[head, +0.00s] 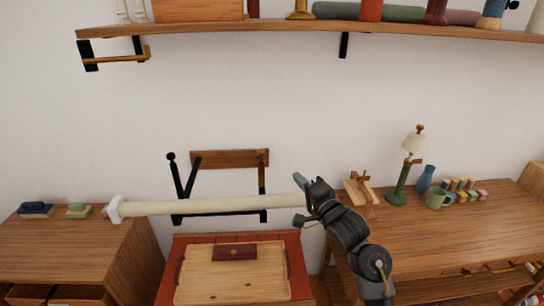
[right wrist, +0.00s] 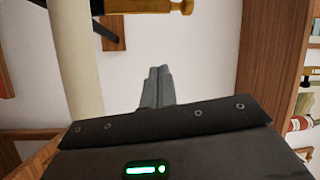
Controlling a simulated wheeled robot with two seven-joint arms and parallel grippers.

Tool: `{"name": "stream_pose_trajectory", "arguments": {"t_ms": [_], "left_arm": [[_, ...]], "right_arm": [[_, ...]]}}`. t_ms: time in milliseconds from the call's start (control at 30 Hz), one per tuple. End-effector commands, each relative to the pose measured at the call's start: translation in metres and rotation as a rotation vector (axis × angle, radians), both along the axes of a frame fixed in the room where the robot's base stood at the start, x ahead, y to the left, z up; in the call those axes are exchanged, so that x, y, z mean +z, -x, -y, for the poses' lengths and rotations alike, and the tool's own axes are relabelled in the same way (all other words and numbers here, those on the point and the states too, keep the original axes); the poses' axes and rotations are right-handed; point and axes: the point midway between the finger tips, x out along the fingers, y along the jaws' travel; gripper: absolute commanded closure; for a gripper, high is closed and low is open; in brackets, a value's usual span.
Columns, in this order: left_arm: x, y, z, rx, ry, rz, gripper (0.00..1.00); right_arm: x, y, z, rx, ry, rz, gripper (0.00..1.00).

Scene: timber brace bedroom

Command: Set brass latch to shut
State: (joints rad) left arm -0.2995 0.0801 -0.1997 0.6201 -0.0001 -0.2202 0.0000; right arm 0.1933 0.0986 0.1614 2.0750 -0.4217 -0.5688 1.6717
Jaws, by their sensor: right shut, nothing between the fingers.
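On the wall, a black bracket frame (head: 240,213) carries a wooden plank (head: 215,159) with a small brass-coloured part (head: 261,158) at its right end. In the right wrist view a brass bar with a round knob (right wrist: 185,7) crosses the top edge; I take it for the brass latch, and part of it is cut off. A long cream pole (head: 210,206) lies level across the front of the bracket. My right gripper (head: 300,183) is just right of the bracket near the pole's right end. Its fingers (right wrist: 157,88) are together and empty, apart from the brass bar. My left gripper is out of view.
A wooden shelf (head: 250,28) with bottles and rolls runs above. A wooden tray (head: 235,285) lies below the bracket. The wall between is bare.

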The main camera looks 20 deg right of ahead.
Motion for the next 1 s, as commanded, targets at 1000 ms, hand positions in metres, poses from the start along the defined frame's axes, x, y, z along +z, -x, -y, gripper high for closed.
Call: {"name": "stream_pose_trajectory", "arguments": {"t_ms": [1000], "left_arm": [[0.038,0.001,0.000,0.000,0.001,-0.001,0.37]], "right_arm": [[0.056,-0.105,-0.032,0.056,-0.160,0.080,1.00]]}}
